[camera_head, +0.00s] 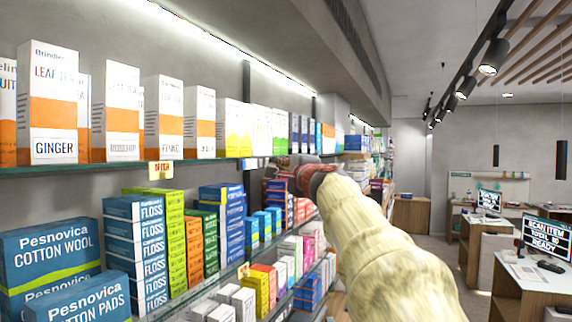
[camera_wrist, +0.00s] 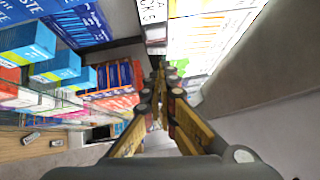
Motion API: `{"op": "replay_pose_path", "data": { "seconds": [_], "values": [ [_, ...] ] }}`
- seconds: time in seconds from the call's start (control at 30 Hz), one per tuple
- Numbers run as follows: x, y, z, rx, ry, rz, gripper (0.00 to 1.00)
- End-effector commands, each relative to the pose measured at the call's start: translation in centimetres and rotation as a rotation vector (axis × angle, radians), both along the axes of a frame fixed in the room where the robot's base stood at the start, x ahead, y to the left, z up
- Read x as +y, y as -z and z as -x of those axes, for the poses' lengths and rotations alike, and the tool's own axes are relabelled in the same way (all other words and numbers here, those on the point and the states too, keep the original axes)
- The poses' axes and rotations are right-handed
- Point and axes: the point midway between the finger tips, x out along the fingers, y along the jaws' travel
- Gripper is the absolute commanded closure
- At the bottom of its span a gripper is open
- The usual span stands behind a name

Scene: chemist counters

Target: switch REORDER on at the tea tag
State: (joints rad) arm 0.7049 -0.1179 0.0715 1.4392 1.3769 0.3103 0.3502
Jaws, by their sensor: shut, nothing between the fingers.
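Tall white and orange leaf tea boxes (camera_head: 56,105) stand in a row on the upper glass shelf (camera_head: 205,168). A small yellow tag (camera_head: 160,170) with red lettering hangs on that shelf's front edge, below the tea boxes. A small pale tag with some blue (camera_head: 249,163) sits further along the same edge, close to my gripper. I cannot make out a REORDER switch on either. My gripper (camera_head: 271,172) is beside the shelf edge, right of the pale tag. In the wrist view my gripper's fingers (camera_wrist: 160,72) are together and empty; whether they touch anything is unclear.
Below are packed shelves with cotton wool boxes (camera_head: 48,250), floss boxes (camera_head: 135,240) and other cartons. More boxes (camera_head: 235,128) continue along the upper shelf past the tea. The aisle to the right is open, with counters and a screen (camera_head: 548,235) beyond.

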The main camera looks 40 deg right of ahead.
Motion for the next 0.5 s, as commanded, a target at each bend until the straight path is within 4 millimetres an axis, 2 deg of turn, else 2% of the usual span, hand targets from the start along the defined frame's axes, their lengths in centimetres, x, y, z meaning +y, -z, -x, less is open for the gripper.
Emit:
{"op": "replay_pose_path", "data": {
  "seconds": [0.17,0.5],
  "values": [
    [0.47,-0.22,-1.03,0.0,-0.001,0.0,1.0],
    [0.47,-0.16,-1.12,0.0,0.001,0.001,1.0]
  ]
}}
